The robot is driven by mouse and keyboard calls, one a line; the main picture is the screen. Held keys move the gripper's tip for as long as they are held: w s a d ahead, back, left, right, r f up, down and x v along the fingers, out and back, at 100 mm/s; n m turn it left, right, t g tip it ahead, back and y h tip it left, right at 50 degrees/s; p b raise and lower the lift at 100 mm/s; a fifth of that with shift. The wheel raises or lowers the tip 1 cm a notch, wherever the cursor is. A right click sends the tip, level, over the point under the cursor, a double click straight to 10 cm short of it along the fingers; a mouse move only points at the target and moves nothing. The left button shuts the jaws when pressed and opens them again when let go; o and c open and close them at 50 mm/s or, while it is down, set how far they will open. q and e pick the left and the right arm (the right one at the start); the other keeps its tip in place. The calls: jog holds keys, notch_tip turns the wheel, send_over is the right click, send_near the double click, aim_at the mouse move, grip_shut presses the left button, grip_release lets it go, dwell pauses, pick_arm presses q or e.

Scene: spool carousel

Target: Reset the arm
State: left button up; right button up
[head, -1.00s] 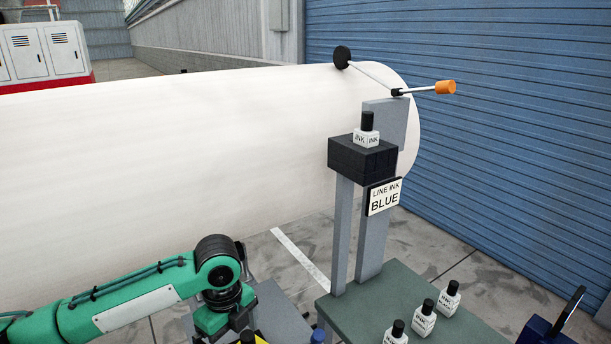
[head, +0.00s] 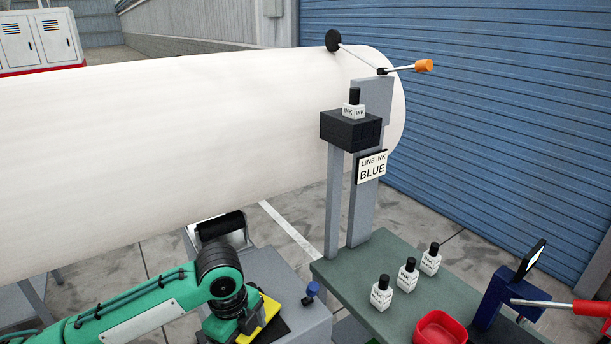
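A thin metal arm (head: 360,56) with a black wheel at one end and an orange grip (head: 423,65) at the other sits at the top of a post beside the large white roll (head: 170,140). The black wheel is at the roll's upper edge. My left gripper (head: 238,329) comes in on the green arm at the lower left, beside a yellow piece (head: 262,318) on a grey stand. Its fingers are hidden, so its opening does not show. The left gripper is well away from the metal arm. My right gripper is not in view.
An ink bottle (head: 354,108) stands on a black block (head: 350,130) above a "LINE INK BLUE" sign (head: 371,167). Three more bottles (head: 407,276), a red tray (head: 440,329) and a blue device (head: 497,301) are on the green table (head: 340,275). A red handle (head: 592,308) is at right.

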pick_arm(q)
jog(key=s+d+f+n+t+h, duration=0.2)
jog(key=s+d+f+n+h, duration=0.25)
jog(key=s+f+n, duration=0.35)
jog(key=s+a+f+n+t+y, duration=0.1)
jog(key=s+a+f+n+y, duration=0.2)
jog(key=s+a+n, duration=0.4)
jog(key=s+a+f+n+t+y, duration=0.1)
jog(key=s+a+f+n+y, duration=0.1)
jog(key=s+a+n, duration=0.5)
notch_tip(320, 180, down, 31)
jog(key=g, duration=0.2)
jog(key=s+a+f, duration=0.2)
jog(key=s+f, duration=0.8)
jog(key=s+a+f, duration=0.2)
jog(key=s+f, duration=0.7)
jog(key=f, duration=0.1)
jog(key=shift+s+a+m+g, duration=0.15)
jog(key=shift+s+m+g, duration=0.15)
jog(key=shift+s+g, duration=0.1)
jog(key=shift+f+y, duration=0.1)
jog(key=shift+y, duration=0.15)
